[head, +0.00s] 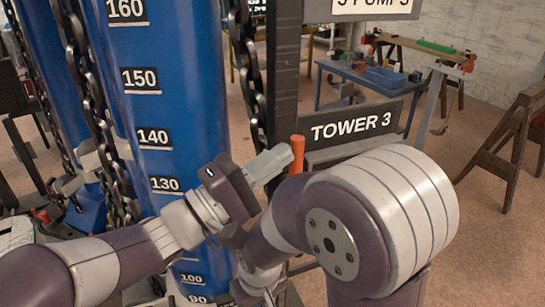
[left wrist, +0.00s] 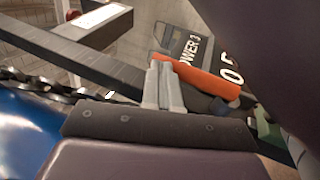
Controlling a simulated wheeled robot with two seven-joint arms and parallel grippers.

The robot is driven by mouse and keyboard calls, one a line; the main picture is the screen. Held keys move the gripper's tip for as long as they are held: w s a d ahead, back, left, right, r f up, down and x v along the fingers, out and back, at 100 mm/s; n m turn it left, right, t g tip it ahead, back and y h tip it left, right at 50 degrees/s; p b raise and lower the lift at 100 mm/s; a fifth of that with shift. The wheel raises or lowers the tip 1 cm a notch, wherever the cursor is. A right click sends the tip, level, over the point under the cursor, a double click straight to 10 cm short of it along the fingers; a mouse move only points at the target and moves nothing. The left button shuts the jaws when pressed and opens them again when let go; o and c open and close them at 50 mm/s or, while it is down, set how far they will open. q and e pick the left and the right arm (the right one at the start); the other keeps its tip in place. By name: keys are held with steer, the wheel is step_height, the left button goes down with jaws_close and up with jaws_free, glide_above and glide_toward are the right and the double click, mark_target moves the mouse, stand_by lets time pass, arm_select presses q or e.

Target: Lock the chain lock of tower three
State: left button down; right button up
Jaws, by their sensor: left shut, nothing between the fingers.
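The TOWER 3 sign (head: 351,127) is on the dark upright frame, and part of it shows in the left wrist view (left wrist: 188,48). An orange handle (head: 297,152) stands upright just left of the sign's lower edge in the head view. It also shows in the left wrist view (left wrist: 200,76). My left gripper (head: 284,155) is shut and empty, its tips right beside the handle. In the left wrist view the shut fingers (left wrist: 162,72) overlap the handle's near end; I cannot tell whether they touch. My right arm covers what lies below the handle, and its fingers are not clear.
A blue column (head: 168,70) with printed numbers stands at the left. A dark chain (head: 247,70) hangs between it and the frame (head: 284,70). More chains hang further left. A blue workbench (head: 360,78) and a wooden trestle (head: 505,145) stand behind, with open floor between.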

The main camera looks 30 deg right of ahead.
stand_by(0.3)
arm_select(q)
steer(key=b+v, duration=0.4)
steer(key=v, duration=0.8)
steer(key=shift+a+b, duration=0.35)
steer(key=shift+f, duration=0.1)
